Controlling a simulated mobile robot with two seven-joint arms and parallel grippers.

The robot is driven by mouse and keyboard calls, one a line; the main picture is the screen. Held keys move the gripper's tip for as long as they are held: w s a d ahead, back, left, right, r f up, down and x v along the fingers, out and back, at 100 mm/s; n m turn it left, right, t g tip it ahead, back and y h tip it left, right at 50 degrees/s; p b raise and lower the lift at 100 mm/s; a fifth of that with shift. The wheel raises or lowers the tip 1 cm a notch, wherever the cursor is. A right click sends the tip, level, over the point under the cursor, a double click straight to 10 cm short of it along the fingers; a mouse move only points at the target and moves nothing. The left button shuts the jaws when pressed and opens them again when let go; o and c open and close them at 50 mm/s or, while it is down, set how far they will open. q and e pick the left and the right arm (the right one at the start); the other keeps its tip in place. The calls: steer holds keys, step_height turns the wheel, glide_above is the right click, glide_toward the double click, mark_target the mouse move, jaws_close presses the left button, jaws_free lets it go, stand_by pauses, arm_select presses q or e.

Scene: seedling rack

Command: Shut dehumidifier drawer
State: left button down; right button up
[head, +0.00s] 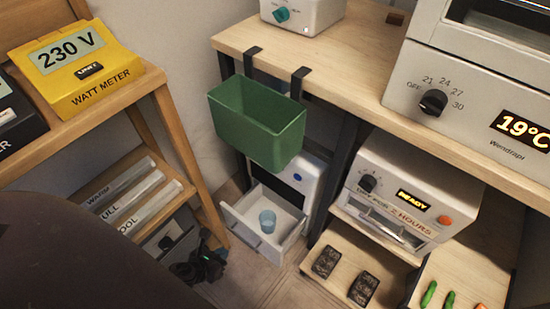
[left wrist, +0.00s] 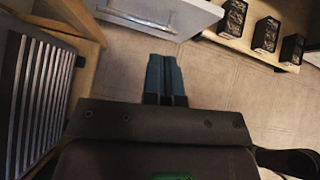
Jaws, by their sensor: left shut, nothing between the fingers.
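The dehumidifier (head: 297,178) is a white unit on the floor under the bench, partly hidden behind the green bin. Its drawer (head: 283,241) is pulled open, with a light blue cup (head: 267,221) inside. A white panel that looks like the drawer (left wrist: 160,14) shows at the top of the left wrist view. My left gripper (head: 212,262) is low, to the left of the drawer front and apart from it. In the left wrist view my left gripper (left wrist: 163,62) has its fingers together with nothing between them. My right gripper is not in view.
A green bin (head: 255,125) hangs from the bench edge above the drawer. A wooden stand (head: 185,160) with a yellow watt meter (head: 80,65) is at the left. A low shelf with dark blocks (head: 363,288) is right of the drawer. Tiled floor (left wrist: 225,90) lies clear between.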

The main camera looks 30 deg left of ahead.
arm_select(q)
step_height(320, 180, down, 2)
steer(key=m, duration=0.1)
steer(key=b, duration=0.4)
glide_toward(256, 235)
steer(key=shift+m, duration=0.4)
steer(key=x, duration=0.5)
steer(key=shift+s+a+f, duration=0.1)
steer(key=shift+s+f, duration=0.05)
steer(key=shift+f, duration=0.05)
steer(key=shift+w+f, duration=0.1)
steer(key=shift+w, duration=0.65)
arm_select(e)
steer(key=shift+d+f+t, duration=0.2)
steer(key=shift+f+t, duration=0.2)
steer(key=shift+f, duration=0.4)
arm_select(q)
steer(key=shift+w, duration=0.1)
